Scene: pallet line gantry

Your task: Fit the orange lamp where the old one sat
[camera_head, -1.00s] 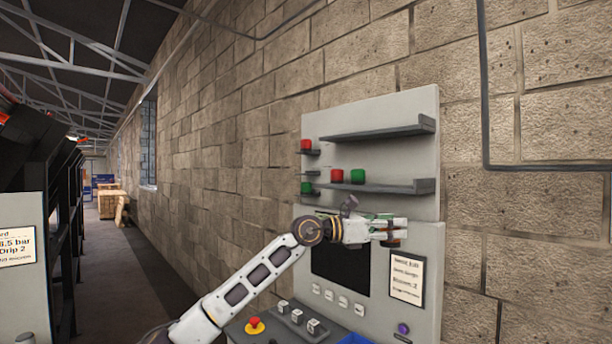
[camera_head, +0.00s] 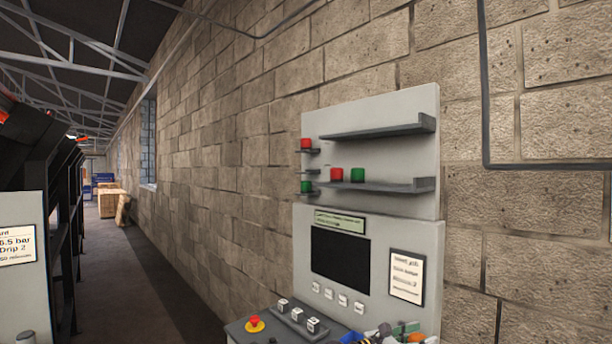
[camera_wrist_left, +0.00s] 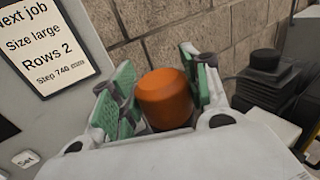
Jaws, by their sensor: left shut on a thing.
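An orange, rounded cylindrical lamp (camera_wrist_left: 165,98) sits between the two green-padded fingers of my left gripper (camera_wrist_left: 160,95) in the left wrist view. The gripper is shut on it. In the head view my left gripper (camera_head: 402,331) is low at the bottom edge, in front of the panel's lower right, and mostly cut off by the frame. A bit of orange (camera_head: 416,337) shows there. My right gripper is not in view.
The grey panel (camera_head: 375,134) holds shelves with red lamps (camera_head: 337,174) and green lamps (camera_head: 357,175). Below are a dark screen (camera_head: 340,255), a notice (camera_head: 406,277) and a red stop button (camera_head: 254,322). A black stepped object (camera_wrist_left: 262,80) stands right of my gripper in the wrist view.

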